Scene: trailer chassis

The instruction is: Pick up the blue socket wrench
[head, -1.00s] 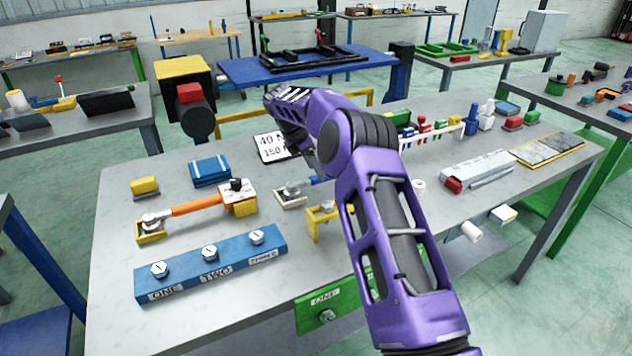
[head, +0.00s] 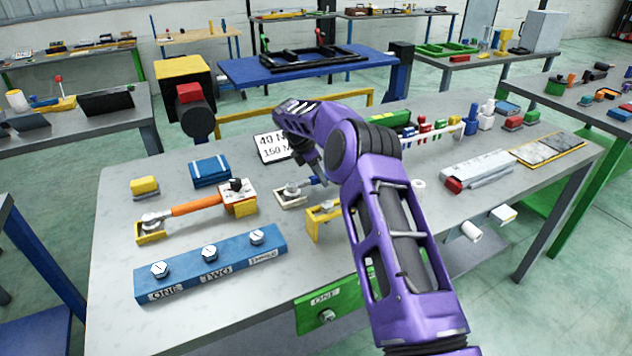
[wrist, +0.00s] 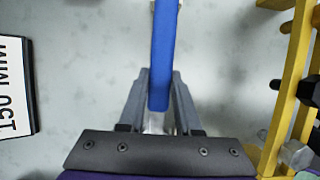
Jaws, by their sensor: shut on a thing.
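The blue socket wrench shows its long blue handle (wrist: 164,50) in the wrist view, running from the top edge down between my fingers. My gripper (wrist: 159,95) is shut on this handle, one grey finger on each side. In the head view my gripper (head: 317,168) is small and partly hidden by my purple arm. A short piece of the blue handle (head: 319,181) shows beside it. The silver head (head: 292,187) at the handle's left sits at a small white holder. I cannot tell whether it is lifted.
A yellow holder (head: 323,212) stands close in front. The orange wrench (head: 197,206) lies to the left, behind a blue block with several bolts (head: 212,267). A white sign (head: 272,147) stands behind. The bench between sign and blue box (head: 210,171) is clear.

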